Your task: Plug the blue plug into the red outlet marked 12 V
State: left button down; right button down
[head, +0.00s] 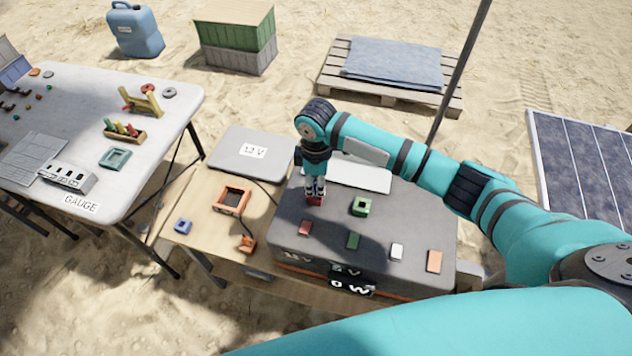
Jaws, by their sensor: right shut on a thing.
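My right gripper (315,192) points down over the left part of a dark grey box and is shut on a small red piece (315,201). The fingers hide part of this piece, and I cannot tell if it touches the box top. A small red block (304,228) on the box top, nearer the front, may be the red outlet; the lettering below it on the front edge looks like 12 V. A small blue piece (183,226), possibly the blue plug, lies on the wooden table at the left, away from the gripper. My left gripper is out of view.
The grey box (400,212) also bears a green hollow piece (361,207), and green, white and orange blocks. An orange frame (233,199) and an orange piece (247,244) lie left of it. A white table (75,130) with tools stands further left.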

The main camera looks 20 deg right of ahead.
aim_at(316, 180)
jog(key=shift+f, duration=0.1)
jog(key=c, duration=1.3)
grip_release()
notch_tip(316, 180, up, 12)
jog(key=shift+w+r+b, duration=0.1)
jog(key=shift+r+b, duration=0.05)
jog(key=shift+b, duration=0.65)
